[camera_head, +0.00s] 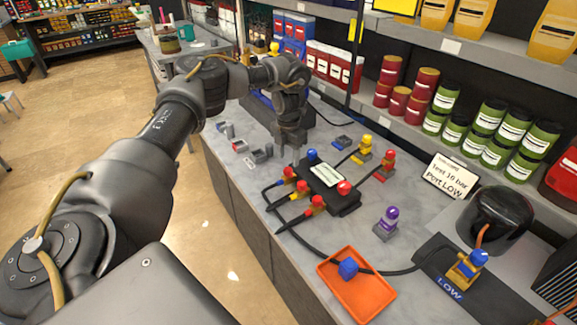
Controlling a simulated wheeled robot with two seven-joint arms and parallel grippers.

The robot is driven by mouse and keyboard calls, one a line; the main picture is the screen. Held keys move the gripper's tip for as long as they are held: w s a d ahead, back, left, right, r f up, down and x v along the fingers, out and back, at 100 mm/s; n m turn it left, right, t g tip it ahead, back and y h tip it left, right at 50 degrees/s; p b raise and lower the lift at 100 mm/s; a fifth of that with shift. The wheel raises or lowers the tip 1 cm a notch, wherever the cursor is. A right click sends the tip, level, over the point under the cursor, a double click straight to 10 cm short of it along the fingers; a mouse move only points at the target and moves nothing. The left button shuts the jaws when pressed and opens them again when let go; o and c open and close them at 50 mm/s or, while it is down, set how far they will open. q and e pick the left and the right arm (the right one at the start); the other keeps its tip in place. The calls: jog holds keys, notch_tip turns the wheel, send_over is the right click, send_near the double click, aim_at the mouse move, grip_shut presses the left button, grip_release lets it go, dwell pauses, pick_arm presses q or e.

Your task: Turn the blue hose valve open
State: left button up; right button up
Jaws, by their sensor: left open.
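The black manifold (345,201) sits on the grey bench, with a blue knob (312,154) at its far end and a red knob (344,187) at its near end. Three hose fittings with red handles stand along its left side. The farthest, a red-handled valve (289,173), seems to have a blue part at its hose end; the handle's exact angle is too small to tell. My left gripper (291,157) points down just beyond the manifold's far left corner, open and empty, close to the blue knob and apart from the valve as far as I can see. My right gripper is out of view.
An orange tray (375,299) holds a blue piece (348,268). A brass fitting with a blue top (468,268) stands by the LOW label. A purple-topped part (387,221) and yellow and red fittings stand right of the manifold. Grey holders (262,154) lie left. Shelves line the back.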

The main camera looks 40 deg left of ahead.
aim_at(288, 168)
pick_arm(q)
jog(key=shift+s+f+p, duration=0.1)
jog(key=shift+f+p, duration=0.3)
jog(key=shift+f, duration=1.9)
jog(key=c, duration=1)
